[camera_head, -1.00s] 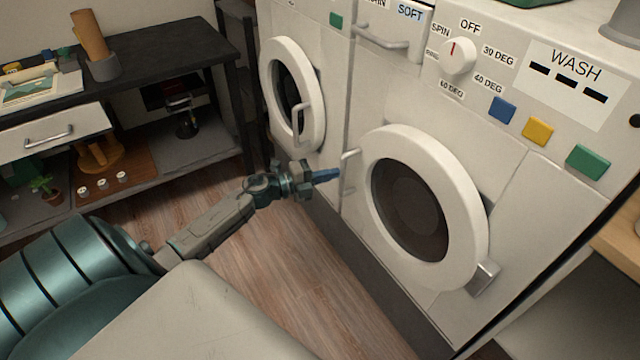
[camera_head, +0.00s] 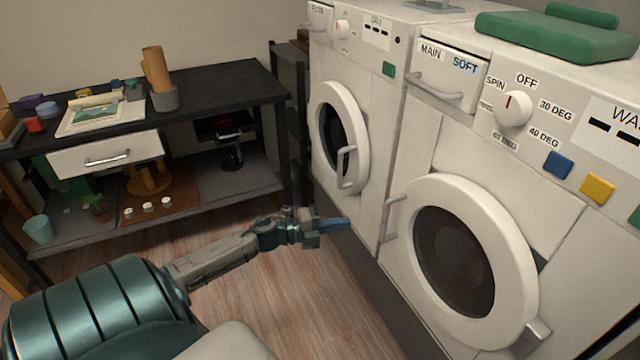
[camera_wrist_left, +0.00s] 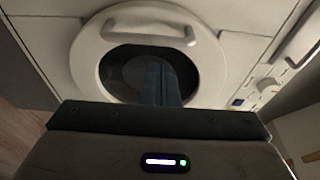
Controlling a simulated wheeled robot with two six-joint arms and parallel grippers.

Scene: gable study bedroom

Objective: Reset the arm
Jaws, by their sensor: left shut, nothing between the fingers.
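My left gripper (camera_head: 335,225) is shut and empty, with its blue fingertips together. In the head view it is held in the air in front of the machines, pointing right toward the near washing machine's front. In the left wrist view its shut fingers (camera_wrist_left: 162,82) show against the round door (camera_wrist_left: 207,55) of a machine. The near washing machine's round door (camera_head: 522,275) looks shut, and the gripper is to the left of it, apart from it. My right gripper is not in view.
A second machine with a round door (camera_head: 363,140) stands further back. A dark desk (camera_head: 225,85) with a drawer (camera_head: 105,155) and low shelf is at the left. A green folded cloth (camera_head: 555,38) lies on the near machine. Wooden floor (camera_head: 285,315) is clear between.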

